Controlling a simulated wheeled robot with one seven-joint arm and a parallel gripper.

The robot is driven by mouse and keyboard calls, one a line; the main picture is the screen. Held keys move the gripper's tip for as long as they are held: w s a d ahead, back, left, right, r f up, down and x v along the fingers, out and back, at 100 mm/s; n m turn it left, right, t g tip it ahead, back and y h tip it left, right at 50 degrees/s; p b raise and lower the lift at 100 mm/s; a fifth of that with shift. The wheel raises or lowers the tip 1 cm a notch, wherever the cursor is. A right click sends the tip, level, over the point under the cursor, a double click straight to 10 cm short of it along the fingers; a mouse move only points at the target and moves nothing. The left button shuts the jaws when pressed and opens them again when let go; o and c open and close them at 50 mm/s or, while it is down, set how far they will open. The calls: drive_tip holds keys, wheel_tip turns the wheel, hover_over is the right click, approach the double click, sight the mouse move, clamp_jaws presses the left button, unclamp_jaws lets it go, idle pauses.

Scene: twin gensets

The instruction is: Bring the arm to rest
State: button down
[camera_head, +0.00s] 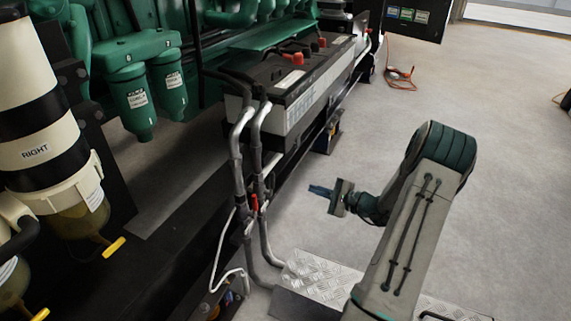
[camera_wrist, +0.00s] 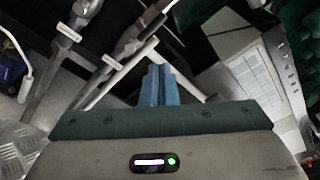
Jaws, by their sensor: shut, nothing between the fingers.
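My gripper (camera_head: 320,190) is in the middle of the head view, at the end of my bent arm, which rises from the bottom right. Its blue fingers point left toward the genset's pipes and hoses, with a visible gap in that view. In the wrist view the two blue fingers (camera_wrist: 160,85) lie side by side, shut, with nothing between them. Grey hoses and dark framework show beyond them.
The green genset (camera_head: 200,60) fills the upper left, with a battery (camera_head: 300,75) on its side. Grey hoses (camera_head: 237,160) run down beside it. A filter marked RIGHT (camera_head: 35,152) stands at the left. A chequer-plate step (camera_head: 325,275) lies below my arm. Open floor (camera_head: 500,130) is at the right.

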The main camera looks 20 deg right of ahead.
drive_tip(key=s+a+r+n+g+p, duration=0.5)
drive_tip(key=a+r+g+p, duration=0.15)
drive_tip(key=a+r, duration=0.45)
drive_tip(key=s+a+r+n+g+p, duration=0.45)
drive_tip(key=a+r+p, duration=0.45)
drive_tip(key=r, duration=0.4)
drive_tip(key=s+a+r+n+h+p, duration=0.1)
drive_tip(key=s+r+n+h+p, duration=0.2)
drive_tip(key=s+r+p, duration=0.2)
drive_tip(key=s+a+r+n+h+p, duration=0.1)
drive_tip(key=s+r+n+h+p, duration=0.2)
drive_tip(key=r, duration=0.7)
drive_tip(key=s+a+r+n+h+p, duration=0.2)
drive_tip(key=s+r+n+h+p, duration=0.1)
drive_tip(key=s+r+p, duration=0.4)
drive_tip(key=shift+r+h+p, duration=0.3)
drive_tip(key=shift+r, duration=0.45)
